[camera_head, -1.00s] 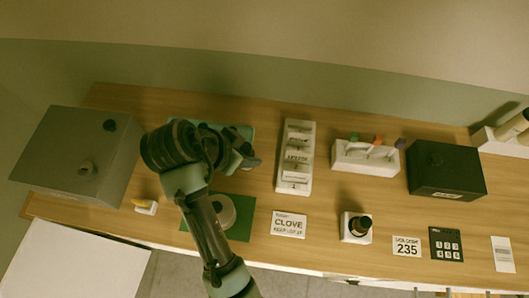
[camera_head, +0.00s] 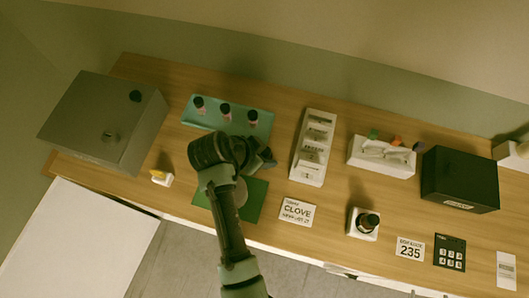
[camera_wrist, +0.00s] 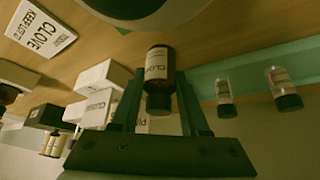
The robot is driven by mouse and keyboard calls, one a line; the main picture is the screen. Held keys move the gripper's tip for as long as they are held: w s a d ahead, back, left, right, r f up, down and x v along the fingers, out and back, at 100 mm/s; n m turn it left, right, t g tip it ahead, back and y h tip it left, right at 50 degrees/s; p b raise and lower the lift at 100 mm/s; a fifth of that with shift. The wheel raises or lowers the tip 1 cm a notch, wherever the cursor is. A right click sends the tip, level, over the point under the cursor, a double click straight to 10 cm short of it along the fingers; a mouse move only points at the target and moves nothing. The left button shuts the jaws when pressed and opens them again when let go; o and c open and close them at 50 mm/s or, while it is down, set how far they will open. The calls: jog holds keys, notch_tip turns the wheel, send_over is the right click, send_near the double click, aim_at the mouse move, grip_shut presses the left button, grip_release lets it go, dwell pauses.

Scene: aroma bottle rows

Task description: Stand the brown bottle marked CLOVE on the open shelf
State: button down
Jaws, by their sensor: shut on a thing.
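My gripper (camera_wrist: 160,95) is shut on a small brown bottle (camera_wrist: 157,65) with a dark cap and a pale label that seems to read CLOVE, inverted in the wrist view. In the head view my gripper (camera_head: 265,160) is just in front of a teal tray (camera_head: 185,118), and my arm hides the held bottle. Three small dark-capped bottles (camera_head: 225,112) stand on the tray; two of them (camera_wrist: 222,88) show in the wrist view. A card (camera_head: 297,211) marked CLOVE lies on the bench. I cannot tell which piece is the open shelf.
A green mat (camera_head: 254,200) with a round grey piece lies under my arm. A grey box (camera_head: 105,120) stands left, a white slotted rack (camera_head: 313,148) right of my gripper. A black box (camera_head: 460,180) and a dark bottle on a white block (camera_head: 363,224) stand farther right.

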jog(key=shift+c, duration=2)
grip_release()
jog(key=shift+r, duration=0.1)
